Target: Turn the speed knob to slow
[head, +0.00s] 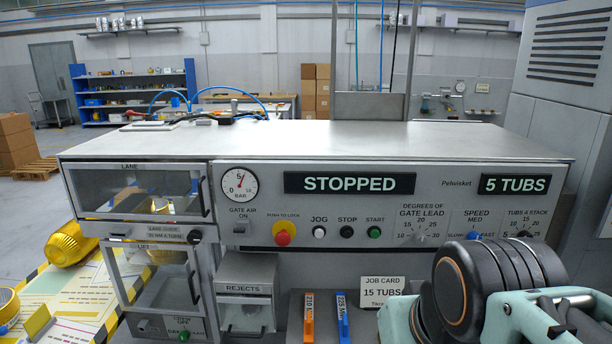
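The speed knob (473,236) is a small knob on the right part of the grey control panel (300,235). Its label reads SPEED, with MED above, SLOW at its left and FAST at its right. It is too small to tell which mark it points at. My arm stands at the lower right, with its dark joint below and to the right of the knob.
The gate lead knob (421,239) is left of the speed knob, and the tubs-a-stack knob (524,236) is right of it. Farther left are the start (374,232), stop (347,232) and jog (319,232) buttons and a red push-to-lock button (283,238). The display (349,184) reads STOPPED.

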